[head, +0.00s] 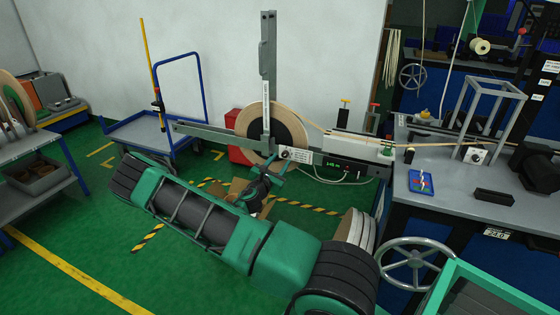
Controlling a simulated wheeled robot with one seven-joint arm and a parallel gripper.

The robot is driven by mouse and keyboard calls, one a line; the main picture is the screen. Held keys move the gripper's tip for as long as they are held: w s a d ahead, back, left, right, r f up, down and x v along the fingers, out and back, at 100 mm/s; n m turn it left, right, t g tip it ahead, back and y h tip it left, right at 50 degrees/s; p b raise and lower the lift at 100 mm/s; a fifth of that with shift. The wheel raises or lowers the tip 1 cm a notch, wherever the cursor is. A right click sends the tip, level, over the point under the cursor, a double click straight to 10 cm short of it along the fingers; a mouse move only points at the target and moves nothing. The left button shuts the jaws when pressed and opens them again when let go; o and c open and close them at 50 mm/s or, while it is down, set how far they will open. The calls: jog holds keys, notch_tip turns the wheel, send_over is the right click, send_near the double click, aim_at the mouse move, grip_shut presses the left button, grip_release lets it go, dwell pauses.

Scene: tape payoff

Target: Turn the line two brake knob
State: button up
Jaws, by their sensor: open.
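A small dark knob (286,155) sits on a pale plate on the payoff arm, just below right of a large tape reel (270,135). Its label is too small to read, so I cannot tell whether it is the line two brake knob. My gripper (275,178) is open in front of the payoff, a little below and left of the knob, and seems empty. My own arm hides part of the floor and the lower payoff.
A blue cart (150,132) stands at the left back, a shelf (40,160) at far left. The workbench (450,180) with a blue tray (421,183) and a handwheel (416,262) is at right. Cables hang below the payoff's panel (345,165). Green floor is clear at lower left.

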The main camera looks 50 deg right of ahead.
aim_at(284, 156)
jog(key=shift+x, duration=1.7)
